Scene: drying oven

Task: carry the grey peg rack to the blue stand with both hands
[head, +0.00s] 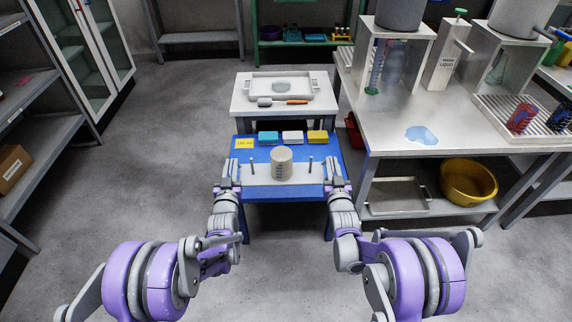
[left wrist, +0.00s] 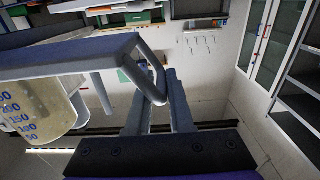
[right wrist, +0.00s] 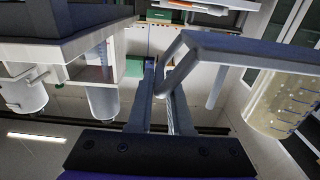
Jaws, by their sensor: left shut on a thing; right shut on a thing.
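The grey peg rack (head: 258,175) is a flat pale bar with upright pegs and a loop handle at each end. A graduated beaker (head: 282,162) stands on its middle. The rack is level over the front of the blue stand (head: 262,152); I cannot tell whether it touches. My left gripper (head: 228,183) is shut on the left handle, which shows in the left wrist view (left wrist: 150,75). My right gripper (head: 338,184) is shut on the right handle, which shows in the right wrist view (right wrist: 176,68).
Teal, white and yellow boxes (head: 292,137) and a yellow label (head: 244,143) lie at the stand's back. Behind is a white table (head: 242,104) with a tray and an orange-handled tool. A bench (head: 385,140) with a blue puddle stands close on the right. Floor is clear on the left.

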